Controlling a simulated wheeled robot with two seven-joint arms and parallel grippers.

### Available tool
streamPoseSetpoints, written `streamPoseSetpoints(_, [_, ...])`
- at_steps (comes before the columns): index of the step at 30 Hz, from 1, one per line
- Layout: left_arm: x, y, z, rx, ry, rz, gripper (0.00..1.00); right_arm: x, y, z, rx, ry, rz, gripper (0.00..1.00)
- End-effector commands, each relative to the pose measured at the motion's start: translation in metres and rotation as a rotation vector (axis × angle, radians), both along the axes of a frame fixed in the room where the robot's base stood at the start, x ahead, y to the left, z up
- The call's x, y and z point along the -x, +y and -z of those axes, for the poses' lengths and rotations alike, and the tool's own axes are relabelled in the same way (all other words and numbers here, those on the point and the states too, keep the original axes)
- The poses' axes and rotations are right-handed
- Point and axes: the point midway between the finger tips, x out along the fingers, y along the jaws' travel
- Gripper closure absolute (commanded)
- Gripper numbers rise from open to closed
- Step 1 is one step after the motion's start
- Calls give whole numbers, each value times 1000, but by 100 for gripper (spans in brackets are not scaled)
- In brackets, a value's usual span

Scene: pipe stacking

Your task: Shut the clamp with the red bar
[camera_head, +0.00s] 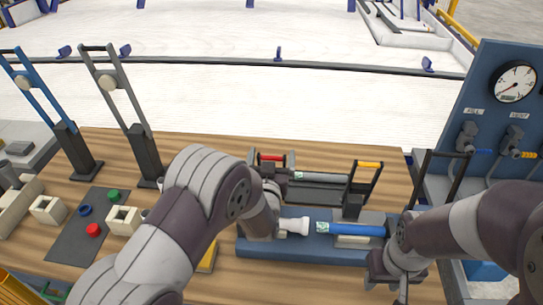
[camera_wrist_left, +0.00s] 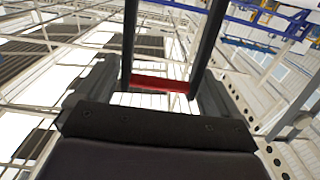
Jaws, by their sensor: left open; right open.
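The clamp's red bar (camera_head: 270,157) shows just beyond my left wrist in the head view, across a dark two-armed lever. My left arm hides the lower part of this clamp. In the left wrist view the red bar (camera_wrist_left: 160,84) runs crosswise between the lever's two dark arms, ahead of my left gripper (camera_wrist_left: 150,98). The jaws are open, with one finger on each side of the bar. I cannot tell whether they touch the lever. My right gripper (camera_head: 390,268) is open and empty at the right end of the blue fixture (camera_head: 270,252).
A clamp with a yellow bar (camera_head: 369,164) stands raised to the right. A blue pipe (camera_head: 355,229) and a white fitting (camera_head: 294,226) lie on the fixture. Two tall levers, blue (camera_head: 38,85) and grey (camera_head: 120,85), stand left. A gauge panel (camera_head: 490,110) stands at the right.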

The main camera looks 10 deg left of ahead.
Motion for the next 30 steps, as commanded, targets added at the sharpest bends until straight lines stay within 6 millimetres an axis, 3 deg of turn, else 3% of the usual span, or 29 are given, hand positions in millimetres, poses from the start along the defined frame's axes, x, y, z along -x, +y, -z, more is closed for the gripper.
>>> streamPoseSetpoints(5, [0,0,0,0,0,0,4,0,0,0,0,0,0,57])
streamPoseSetpoints(11, [0,0,0,0,0,0,66,0,0,0,0,0,0,57])
streamPoseSetpoints(12, [0,0,0,0,0,0,70,0,0,0,0,0,0,57])
streamPoseSetpoints(20, [8,0,9,0,-42,1,70,0,0,21,0,0,0,57])
streamPoseSetpoints(30, [48,-1,30,2,-269,1,70,0,0,104,0,0,0,57])
